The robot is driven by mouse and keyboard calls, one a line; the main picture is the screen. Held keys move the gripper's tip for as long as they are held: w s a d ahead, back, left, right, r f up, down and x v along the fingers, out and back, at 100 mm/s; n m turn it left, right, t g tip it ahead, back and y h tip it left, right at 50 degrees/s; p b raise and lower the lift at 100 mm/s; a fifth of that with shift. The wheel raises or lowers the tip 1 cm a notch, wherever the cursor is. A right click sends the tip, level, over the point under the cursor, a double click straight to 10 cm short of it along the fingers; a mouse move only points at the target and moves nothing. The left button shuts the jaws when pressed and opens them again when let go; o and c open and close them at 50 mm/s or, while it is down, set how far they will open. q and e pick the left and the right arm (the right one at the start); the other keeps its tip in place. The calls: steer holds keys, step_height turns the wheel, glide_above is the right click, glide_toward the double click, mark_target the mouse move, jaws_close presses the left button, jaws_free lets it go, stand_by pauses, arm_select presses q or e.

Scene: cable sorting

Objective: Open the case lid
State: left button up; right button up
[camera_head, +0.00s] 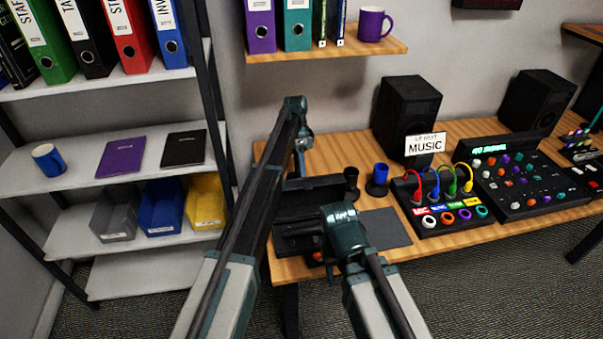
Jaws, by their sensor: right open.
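A black case (311,190) lies at the left end of the wooden desk, partly hidden behind my two arms. Its dark upper panel shows between the arms; I cannot tell clearly how far the lid is raised. My left gripper (300,172) points down at the case's back left edge, from an arm that reaches high over it. Its fingers are too small and dark to read.
Further right are a cable panel (440,216) with coloured cables, a mixer (528,190) and a speaker (406,113). A shelf unit (100,174) stands left.

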arm_select(q)
steer(key=o, duration=0.4)
steer(key=shift+o, duration=0.2)
steer(key=shift+r, duration=0.1)
